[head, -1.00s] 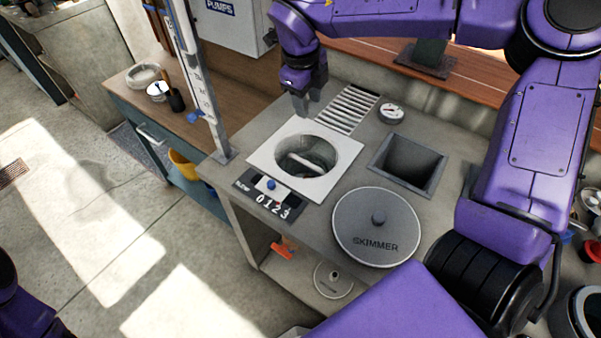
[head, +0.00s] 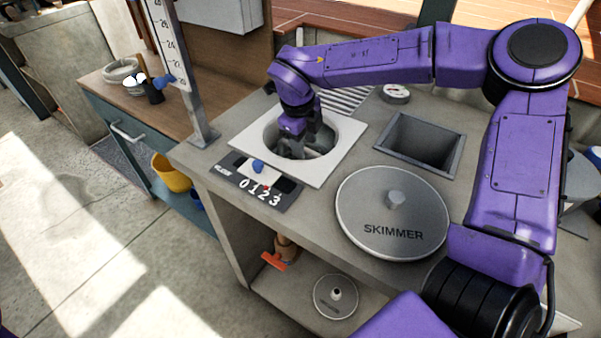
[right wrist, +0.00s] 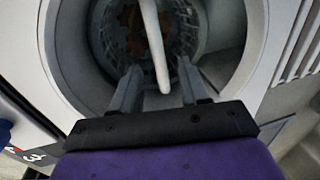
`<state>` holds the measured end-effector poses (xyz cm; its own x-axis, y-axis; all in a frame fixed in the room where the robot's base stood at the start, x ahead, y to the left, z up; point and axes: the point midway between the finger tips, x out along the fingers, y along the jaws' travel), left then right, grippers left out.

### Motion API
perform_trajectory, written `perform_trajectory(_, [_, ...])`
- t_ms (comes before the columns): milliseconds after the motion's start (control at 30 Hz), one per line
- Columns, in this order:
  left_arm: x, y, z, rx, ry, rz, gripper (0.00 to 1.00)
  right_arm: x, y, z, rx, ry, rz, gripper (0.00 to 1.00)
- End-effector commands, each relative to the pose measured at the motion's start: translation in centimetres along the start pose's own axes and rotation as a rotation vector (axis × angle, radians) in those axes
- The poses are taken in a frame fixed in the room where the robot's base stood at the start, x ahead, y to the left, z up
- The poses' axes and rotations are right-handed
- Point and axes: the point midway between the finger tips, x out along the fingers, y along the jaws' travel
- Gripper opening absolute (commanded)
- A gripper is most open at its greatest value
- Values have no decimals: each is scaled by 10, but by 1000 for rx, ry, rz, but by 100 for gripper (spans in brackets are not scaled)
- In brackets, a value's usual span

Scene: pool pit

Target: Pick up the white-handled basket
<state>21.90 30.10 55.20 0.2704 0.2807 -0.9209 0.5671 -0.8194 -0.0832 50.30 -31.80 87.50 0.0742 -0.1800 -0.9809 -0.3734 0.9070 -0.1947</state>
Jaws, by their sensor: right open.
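The basket (right wrist: 110,38) sits down inside the round opening of the white square plate (head: 335,172). In the right wrist view its white handle (right wrist: 154,45) arches up across the opening, and brownish bits show in the basket. My right gripper (right wrist: 157,88) is open, with one finger on each side of the handle's near end. I cannot tell whether the fingers touch it. In the head view my right gripper (head: 292,148) reaches down into the opening and hides most of the basket. My left gripper is out of view.
A round grey lid marked SKIMMER (head: 375,238) lies on the counter right of the plate. A square pit (head: 420,143) opens behind it. A dial gauge (head: 396,94) stands at the back. A numbered slider panel (head: 240,190) and an upright gauge post (head: 190,100) are at the left.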

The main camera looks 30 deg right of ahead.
Motion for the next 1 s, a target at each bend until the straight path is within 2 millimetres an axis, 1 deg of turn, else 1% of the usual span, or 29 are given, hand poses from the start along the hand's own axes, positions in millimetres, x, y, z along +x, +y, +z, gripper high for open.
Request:
perform_trajectory(67, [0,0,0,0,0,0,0,8,0,0,-2,1,0,45])
perform_trajectory(300, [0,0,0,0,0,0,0,50,-1,3,-1,2,1,45])
perform_trajectory(333, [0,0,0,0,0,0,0,53,-1,3,0,1,1,45])
perform_trajectory(433, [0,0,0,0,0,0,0,58,-1,3,1,0,0,45])
perform_trajectory(600, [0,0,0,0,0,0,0,58,-1,3,1,-1,0,45])
perform_trajectory(667, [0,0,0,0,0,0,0,58,-1,3,1,-1,0,25])
perform_trajectory(700, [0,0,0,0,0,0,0,58,-1,3,1,-1,0,12])
perform_trajectory(733, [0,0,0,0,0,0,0,58,-1,3,1,-1,0,2])
perform_trajectory(767, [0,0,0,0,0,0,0,58,-1,3,1,-1,0,0])
perform_trajectory(1000, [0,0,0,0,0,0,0,58,-1,3,1,-1,-1,0])
